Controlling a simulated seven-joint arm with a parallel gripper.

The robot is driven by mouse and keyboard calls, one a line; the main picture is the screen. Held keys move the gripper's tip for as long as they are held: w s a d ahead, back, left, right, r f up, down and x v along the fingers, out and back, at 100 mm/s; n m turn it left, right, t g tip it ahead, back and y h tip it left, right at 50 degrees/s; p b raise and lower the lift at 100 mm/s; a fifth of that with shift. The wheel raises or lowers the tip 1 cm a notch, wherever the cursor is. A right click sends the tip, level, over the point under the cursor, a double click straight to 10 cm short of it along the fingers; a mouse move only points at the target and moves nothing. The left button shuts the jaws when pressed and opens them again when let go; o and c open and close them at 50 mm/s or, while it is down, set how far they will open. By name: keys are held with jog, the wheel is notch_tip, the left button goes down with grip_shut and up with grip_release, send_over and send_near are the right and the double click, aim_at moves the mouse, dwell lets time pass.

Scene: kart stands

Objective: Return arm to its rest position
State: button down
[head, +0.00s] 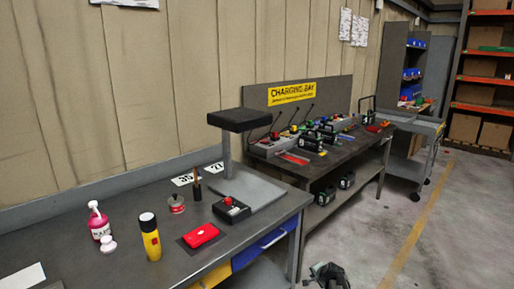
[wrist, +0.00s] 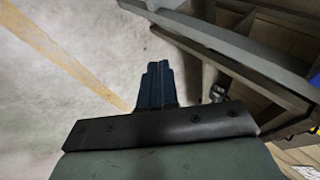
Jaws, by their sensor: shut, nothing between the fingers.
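My gripper (wrist: 158,84) shows in the wrist view with its two dark blue fingers together and nothing between them. It hangs over the grey concrete floor, beside the edge of a dark bench. In the head view a dark piece (head: 328,275) at the bottom edge, in front of the benches, looks like the end of my arm. Most of it is cut off there.
The near bench (head: 100,262) holds a pink bottle (head: 98,222), a yellow-black cylinder (head: 150,238) and a red case (head: 201,235). The charging bench (head: 345,150) stands behind it. A grey cart (head: 412,150) and orange shelving (head: 487,106) are farther back. Floor at right is clear.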

jog(key=s+a+f+n+g, duration=0.25)
jog(key=s+f, duration=0.35)
jog(key=s, duration=0.5)
jog(key=s+a+f+n+g, duration=0.25)
jog(key=s+f, duration=0.25)
jog(key=s, duration=0.5)
jog(key=s+a+f+n+g, duration=0.1)
jog(key=s+a+f+g, duration=0.2)
jog(key=s+f, duration=0.55)
jog(key=s+r+n+g+h, duration=0.2)
jog(key=s+n+g, duration=0.3)
jog(key=s, duration=2.6)
jog(key=shift+s+a+g, duration=0.2)
jog(key=shift+s+g, duration=0.1)
jog(key=shift+g, duration=0.5)
